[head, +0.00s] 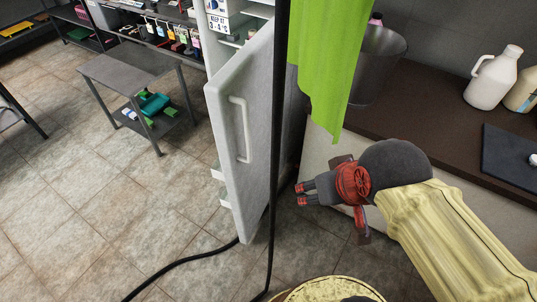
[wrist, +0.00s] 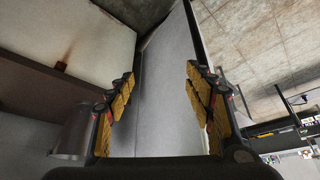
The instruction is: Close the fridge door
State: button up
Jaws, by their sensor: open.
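The white fridge door (head: 240,150) stands open in the head view, its outer face with a vertical handle (head: 240,128) toward me. Shelf bins show past its left edge. Part of the fridge's open inside (head: 238,30) shows behind it; a dark pole and green cloth hide much of the fridge. My gripper (head: 303,194) is open and empty, right of the door's lower part and pointing left, apart from the handle. In the wrist view a pale grey panel (wrist: 168,95) lies between and beyond the open fingers; I cannot tell if it is the door or the fridge side.
A dark counter (head: 430,115) with a metal bucket (head: 378,70) and white jug (head: 492,80) is at right. A dark pole (head: 274,150) and cable (head: 180,262) cross the view.

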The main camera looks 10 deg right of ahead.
jog(key=shift+f, duration=0.25)
